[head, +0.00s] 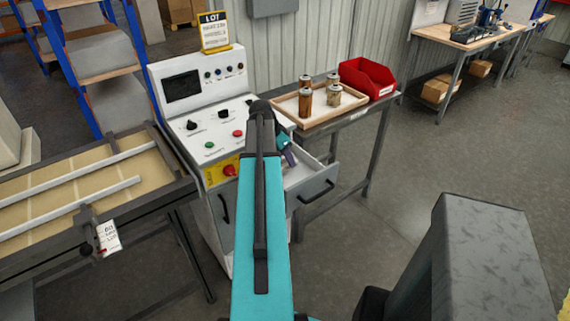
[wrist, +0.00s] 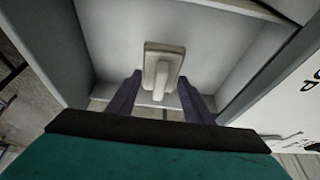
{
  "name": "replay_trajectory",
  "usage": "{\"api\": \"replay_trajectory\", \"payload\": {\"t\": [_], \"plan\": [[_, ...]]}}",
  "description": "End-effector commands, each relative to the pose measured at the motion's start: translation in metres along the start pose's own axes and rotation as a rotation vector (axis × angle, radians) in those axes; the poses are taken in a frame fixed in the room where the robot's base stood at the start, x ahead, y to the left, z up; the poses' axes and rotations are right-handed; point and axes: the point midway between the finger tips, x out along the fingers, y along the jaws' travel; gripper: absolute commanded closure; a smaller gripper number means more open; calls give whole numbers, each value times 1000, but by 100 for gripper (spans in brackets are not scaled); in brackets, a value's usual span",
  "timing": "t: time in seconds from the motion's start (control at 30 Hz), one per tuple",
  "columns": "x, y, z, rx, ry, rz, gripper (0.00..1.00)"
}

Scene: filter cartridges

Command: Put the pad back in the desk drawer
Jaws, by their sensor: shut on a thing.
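The pad (wrist: 164,49) shows in the wrist view as a pale, rectangular block with a raised grip along its middle. My gripper (wrist: 161,96) is shut on it, with one dark purple finger on either side. The pad is over the inside of the open desk drawer (wrist: 112,35); I cannot tell whether it touches the drawer floor. In the head view the drawer (head: 318,184) is pulled out from the white control desk (head: 185,130). My gripper (head: 289,154) is at the drawer, partly behind my arm, and the pad cannot be made out there.
Right of the desk, a side table holds a wooden tray (head: 351,99) with several cartridges and a red bin (head: 367,78). A bench with pale rails (head: 75,183) stands at left. A lot sign (head: 214,31) tops the desk. The floor at right is mostly clear.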

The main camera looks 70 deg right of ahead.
Motion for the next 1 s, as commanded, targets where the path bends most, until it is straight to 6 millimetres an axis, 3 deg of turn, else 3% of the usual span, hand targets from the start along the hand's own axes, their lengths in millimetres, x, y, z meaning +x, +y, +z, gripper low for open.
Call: {"api": "replay_trajectory", "payload": {"t": [0.5, 0.97, 1.0], "plan": [[32, 0, 14, -1, 0, 1, 75], [37, -1, 16, -2, 0, -1, 75], [37, -1, 17, -2, 0, -1, 52]]}}
